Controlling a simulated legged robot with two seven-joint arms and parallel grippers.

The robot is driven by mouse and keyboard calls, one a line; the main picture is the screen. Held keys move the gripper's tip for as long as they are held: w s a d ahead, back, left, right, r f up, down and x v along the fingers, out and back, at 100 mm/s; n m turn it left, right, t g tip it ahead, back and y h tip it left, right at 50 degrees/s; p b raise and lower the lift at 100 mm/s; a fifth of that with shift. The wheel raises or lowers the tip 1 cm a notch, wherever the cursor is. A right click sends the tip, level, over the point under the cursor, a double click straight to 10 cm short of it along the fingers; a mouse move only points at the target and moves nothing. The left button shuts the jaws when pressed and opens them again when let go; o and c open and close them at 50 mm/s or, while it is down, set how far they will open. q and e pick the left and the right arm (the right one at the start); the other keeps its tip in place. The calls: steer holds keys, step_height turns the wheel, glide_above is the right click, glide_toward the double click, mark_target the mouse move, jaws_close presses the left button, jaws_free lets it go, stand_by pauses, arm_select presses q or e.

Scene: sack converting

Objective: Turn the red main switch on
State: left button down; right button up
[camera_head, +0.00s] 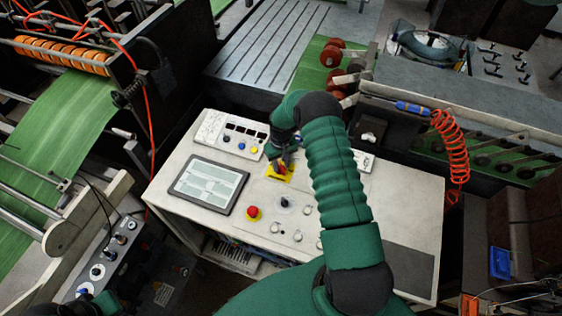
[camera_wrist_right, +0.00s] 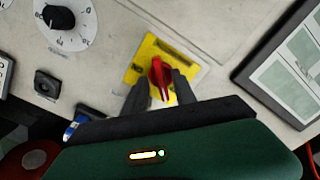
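The red main switch (camera_wrist_right: 160,72) is a red rotary handle on a yellow plate (camera_wrist_right: 147,51), set in the light control panel. In the head view the yellow plate (camera_head: 279,173) shows just below my right gripper (camera_head: 283,164). In the right wrist view the two dark fingers of my right gripper (camera_wrist_right: 161,82) straddle the red handle, one on each side. Narrow gaps seem to show between handle and fingers, so it looks open around the handle. Of my left arm only a dark green piece shows at the bottom left; its fingers cannot be made out.
A coiled red hose (camera_head: 452,145) hangs at the right. Green sheet (camera_head: 63,130) runs through rollers at the left.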

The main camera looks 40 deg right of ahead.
steer(key=shift+w+a, duration=0.1)
steer(key=shift+a, duration=0.05)
steer(key=shift+c, duration=0.6)
jaws_close()
arm_select(q)
steer(key=shift+a, duration=0.15)
steer(key=shift+a+f, duration=0.1)
steer(key=shift+f, duration=0.1)
